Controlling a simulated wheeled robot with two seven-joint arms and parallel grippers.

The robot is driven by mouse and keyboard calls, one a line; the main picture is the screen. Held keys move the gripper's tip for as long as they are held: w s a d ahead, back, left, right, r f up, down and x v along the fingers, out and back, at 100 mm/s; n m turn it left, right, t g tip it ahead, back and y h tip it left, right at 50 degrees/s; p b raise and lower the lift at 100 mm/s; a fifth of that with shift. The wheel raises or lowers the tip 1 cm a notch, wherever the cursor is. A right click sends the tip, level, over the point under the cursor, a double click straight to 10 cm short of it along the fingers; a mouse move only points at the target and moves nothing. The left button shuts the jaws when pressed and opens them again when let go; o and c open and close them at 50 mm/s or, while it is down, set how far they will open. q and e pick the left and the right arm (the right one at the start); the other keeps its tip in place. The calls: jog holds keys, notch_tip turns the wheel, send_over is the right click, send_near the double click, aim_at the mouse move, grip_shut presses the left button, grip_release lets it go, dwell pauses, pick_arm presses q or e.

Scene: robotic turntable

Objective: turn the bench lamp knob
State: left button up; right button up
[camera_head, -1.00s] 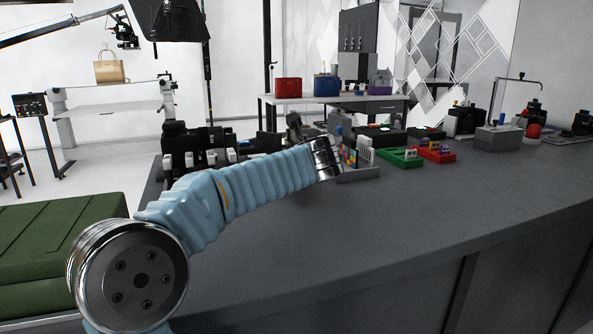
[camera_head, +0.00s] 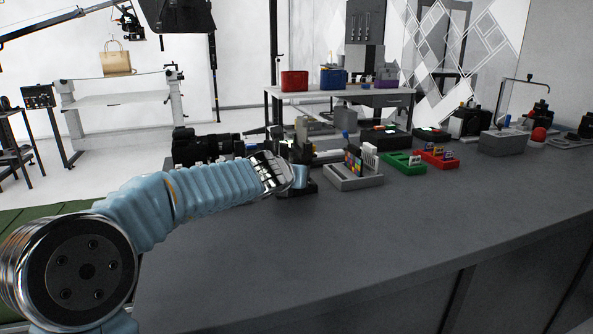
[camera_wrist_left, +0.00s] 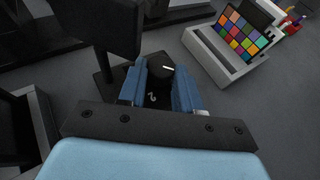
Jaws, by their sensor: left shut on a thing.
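The bench lamp knob (camera_wrist_left: 161,68) is a round black knob with a white pointer line, in the upper middle of the left wrist view. My left gripper (camera_wrist_left: 160,80) has its two blue fingers shut on it, one on each side. A dark flat panel on a thin stand (camera_wrist_left: 103,28), perhaps part of the lamp, stands just left of the fingers. In the head view my left arm reaches over the bench from the left, and its wrist mostly hides the fingers and the knob. My right gripper is in neither view.
A grey tray with a color chart (camera_head: 354,183) sits right of my wrist, and in the left wrist view (camera_wrist_left: 228,72). Green (camera_head: 403,167) and red (camera_head: 440,163) trays lie farther right. Black camera gear (camera_head: 205,148) stands behind my arm. The bench front (camera_head: 360,235) is clear.

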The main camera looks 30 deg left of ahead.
pick_arm(q)
jog(key=o, duration=1)
jog(key=shift+o, duration=0.2)
jog(key=v, duration=1.3)
jog(key=shift+s, duration=0.35)
jog(key=shift+d+r, duration=0.1)
jog(key=shift+r, duration=0.05)
